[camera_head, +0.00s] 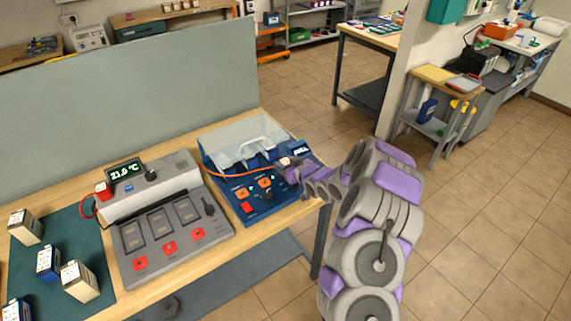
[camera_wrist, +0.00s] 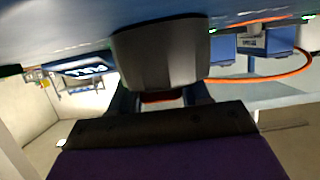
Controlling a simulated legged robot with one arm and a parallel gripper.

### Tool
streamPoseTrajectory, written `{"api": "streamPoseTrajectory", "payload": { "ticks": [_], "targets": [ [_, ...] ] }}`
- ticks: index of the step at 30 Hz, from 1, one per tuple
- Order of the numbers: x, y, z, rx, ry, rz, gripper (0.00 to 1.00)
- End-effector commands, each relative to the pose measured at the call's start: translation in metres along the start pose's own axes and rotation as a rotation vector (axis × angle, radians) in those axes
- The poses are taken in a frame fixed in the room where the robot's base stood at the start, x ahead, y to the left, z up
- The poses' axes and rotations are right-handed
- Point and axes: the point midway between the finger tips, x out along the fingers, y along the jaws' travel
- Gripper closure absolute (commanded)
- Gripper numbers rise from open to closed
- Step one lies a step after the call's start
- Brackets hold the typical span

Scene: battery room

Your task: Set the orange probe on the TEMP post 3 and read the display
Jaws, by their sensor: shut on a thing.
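My gripper (camera_head: 284,165) is at the right end of the blue unit (camera_head: 222,160), close above its top. In the wrist view its fingers (camera_wrist: 160,98) are shut behind a dark block. A small orange-red part, seemingly the orange probe (camera_wrist: 160,97), shows between them. An orange cable (camera_wrist: 290,76) runs to this spot; in the head view the cable (camera_head: 235,178) crosses the blue unit. The probe's tip is hidden. The blue unit has orange controls (camera_head: 242,193) and a small lit display (camera_head: 300,149). I cannot pick out TEMP post 3.
A grey station (camera_head: 160,220) with a display (camera_head: 125,171) reading 21.0 °C and a red plug (camera_head: 103,190) stands to the left. Several battery blocks (camera_head: 80,281) stand on the green mat (camera_head: 95,250). A grey panel (camera_head: 130,95) rises behind.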

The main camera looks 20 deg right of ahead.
Motion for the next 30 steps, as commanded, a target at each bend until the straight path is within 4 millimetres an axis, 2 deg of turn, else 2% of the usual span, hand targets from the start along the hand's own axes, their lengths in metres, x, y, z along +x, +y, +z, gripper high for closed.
{"api": "streamPoseTrajectory", "payload": {
  "ticks": [24,25,28,30],
  "targets": [
    [0.004,0.000,0.011,0.000,-0.001,0.001,0.89],
    [0.004,0.000,0.011,0.000,0.000,0.001,0.53],
    [0.004,0.000,0.010,0.000,0.000,0.001,0.43],
    [0.004,0.000,0.010,0.000,0.000,0.001,0.43]
  ]
}}
